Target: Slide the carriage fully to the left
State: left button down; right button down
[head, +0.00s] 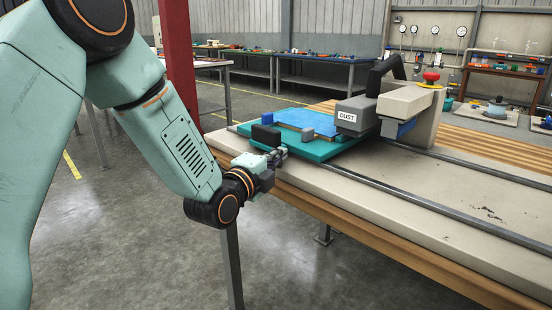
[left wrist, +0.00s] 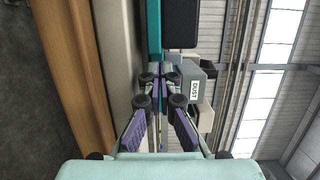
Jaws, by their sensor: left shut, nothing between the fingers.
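The carriage is a teal plate (head: 318,152) on the rails at the left part of the bench, with a blue sheet (head: 302,120) on top. A black handle block (head: 266,135) stands at its near left corner. In the left wrist view the carriage's teal edge (left wrist: 154,30) and the black block (left wrist: 181,22) lie just beyond the fingertips. My left gripper (head: 277,157) is beside the carriage's near edge, close below the black block. Its fingers (left wrist: 160,76) are together and empty. I cannot tell whether they touch the carriage. My right gripper is not in view.
The press (head: 408,105) with a grey box marked DUST (head: 352,115) and a red button (head: 431,76) stands over the carriage's right side. Bare rails (head: 440,213) run to the right along the bench (head: 400,190). A red post (head: 178,55) rises behind my left arm.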

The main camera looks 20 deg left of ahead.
aim_at(268, 146)
pick_arm(q)
jog(key=shift+w, duration=0.15)
jog(key=shift+a, duration=0.2)
jog(key=shift+w+a+r+p, duration=0.1)
jog(key=shift+a+r+p, duration=0.05)
jog(key=shift+a+p, duration=0.2)
jog(key=a+p, duration=0.1)
jog(key=a, duration=0.1)
jog(key=w+a+p, duration=0.1)
jog(key=a, duration=0.1)
jog(key=shift+w, duration=0.2)
jog(key=shift+d, duration=0.15)
jog(key=shift+a, duration=0.2)
jog(key=shift+d, duration=0.25)
